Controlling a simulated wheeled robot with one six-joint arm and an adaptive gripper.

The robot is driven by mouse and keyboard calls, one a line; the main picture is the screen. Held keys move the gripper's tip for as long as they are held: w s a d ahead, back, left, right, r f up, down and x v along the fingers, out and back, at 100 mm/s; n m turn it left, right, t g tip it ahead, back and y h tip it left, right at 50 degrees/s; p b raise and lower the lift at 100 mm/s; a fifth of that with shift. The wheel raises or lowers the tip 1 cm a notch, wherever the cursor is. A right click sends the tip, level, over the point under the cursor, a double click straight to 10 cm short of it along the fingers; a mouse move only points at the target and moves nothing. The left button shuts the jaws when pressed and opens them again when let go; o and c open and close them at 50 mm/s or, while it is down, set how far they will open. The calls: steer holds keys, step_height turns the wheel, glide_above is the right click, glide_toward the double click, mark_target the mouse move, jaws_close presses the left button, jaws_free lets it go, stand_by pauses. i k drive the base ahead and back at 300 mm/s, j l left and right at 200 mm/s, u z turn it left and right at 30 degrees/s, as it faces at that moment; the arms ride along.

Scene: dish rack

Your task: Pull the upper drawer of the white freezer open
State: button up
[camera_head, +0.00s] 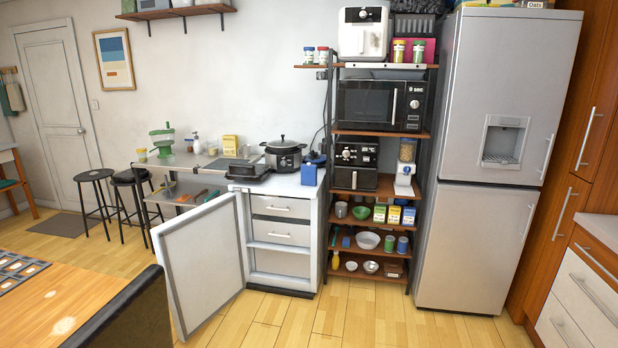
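The white freezer (321,225) stands against the back wall, left of the shelf rack. Its door (200,262) is swung wide open toward the front left. Inside, the upper drawer (281,207) has a light horizontal handle and looks pushed in. A second drawer (279,232) with a similar handle sits below it, also pushed in. Under that is a plain lower panel or compartment (280,263). My gripper is not in view.
A slow cooker (284,157) and a black grill (248,170) stand on the freezer top. A shelf rack (410,190) with appliances stands close on the right. A dark chair back (125,318) and wooden table (70,310) occupy the front left. Floor before the freezer is clear.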

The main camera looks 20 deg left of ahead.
mark_target(295, 207)
steer(key=i+j+u, duration=0.35)
steer(key=i, duration=0.15)
steer(key=i+u, duration=0.3)
steer(key=i, duration=0.25)
steer(key=i+u, duration=0.15)
steer(key=i, duration=1.75)
steer(key=i+l+u, duration=0.15)
steer(key=i, duration=0.3)
steer(key=i+u, duration=0.1)
steer(key=i, duration=0.35)
steer(key=i+l+u, duration=0.15)
steer(key=i, duration=0.3)
steer(key=l, duration=0.1)
